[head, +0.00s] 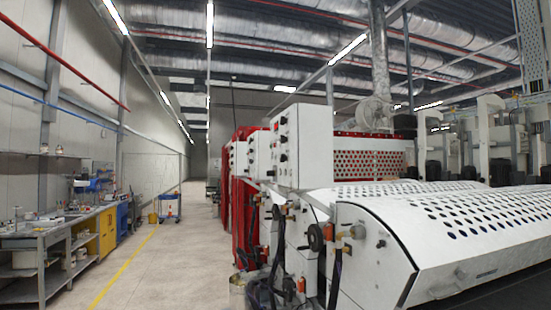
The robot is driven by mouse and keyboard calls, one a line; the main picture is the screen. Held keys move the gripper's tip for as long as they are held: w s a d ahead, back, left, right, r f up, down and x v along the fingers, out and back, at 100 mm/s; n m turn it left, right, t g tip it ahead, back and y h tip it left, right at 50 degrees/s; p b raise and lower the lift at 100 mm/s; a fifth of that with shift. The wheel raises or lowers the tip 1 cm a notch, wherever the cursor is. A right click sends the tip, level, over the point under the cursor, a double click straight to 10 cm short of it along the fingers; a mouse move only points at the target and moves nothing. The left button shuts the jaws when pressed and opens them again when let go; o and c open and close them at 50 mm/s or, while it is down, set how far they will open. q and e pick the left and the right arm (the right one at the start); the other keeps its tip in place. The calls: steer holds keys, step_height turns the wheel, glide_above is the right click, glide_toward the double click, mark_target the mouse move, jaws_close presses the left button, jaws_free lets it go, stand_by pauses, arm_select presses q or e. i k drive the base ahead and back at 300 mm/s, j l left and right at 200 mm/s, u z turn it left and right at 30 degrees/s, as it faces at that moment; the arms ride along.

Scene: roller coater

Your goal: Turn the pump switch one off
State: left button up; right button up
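A white control box (302,148) stands on top of the roller coater at the middle of the head view. Its narrow left face (283,150) carries several small dark knobs or switches, seen at a steep angle. I cannot tell which of them is pump switch one, or which way any of them is turned. Another white panel with small dark controls (257,155) stands further back on the left. Neither of my grippers shows in the head view.
The coater's perforated white cover (450,215) fills the right side. Black hoses and valves hang on its near left flank, with a dark round handwheel (316,237). A clear aisle (180,255) runs left of the machine. A workbench (45,232) and yellow cabinet (107,232) line the left wall.

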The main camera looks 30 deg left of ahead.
mark_target(284, 157)
steer(key=i+j+u, duration=0.2)
steer(key=j+u, duration=0.15)
steer(key=u, duration=0.15)
steer(key=i+j+u, duration=0.25)
steer(key=u, duration=0.2)
steer(key=i+j+u, duration=0.1)
steer(key=i+u, duration=0.25)
steer(key=u, duration=0.15)
steer(key=i+j+z, duration=0.1)
steer(key=i, duration=0.3)
steer(key=i+j+z, duration=0.1)
steer(key=i, duration=0.35)
steer(key=i+j+z, duration=0.1)
steer(key=i+j, duration=0.15)
steer(key=i, duration=0.15)
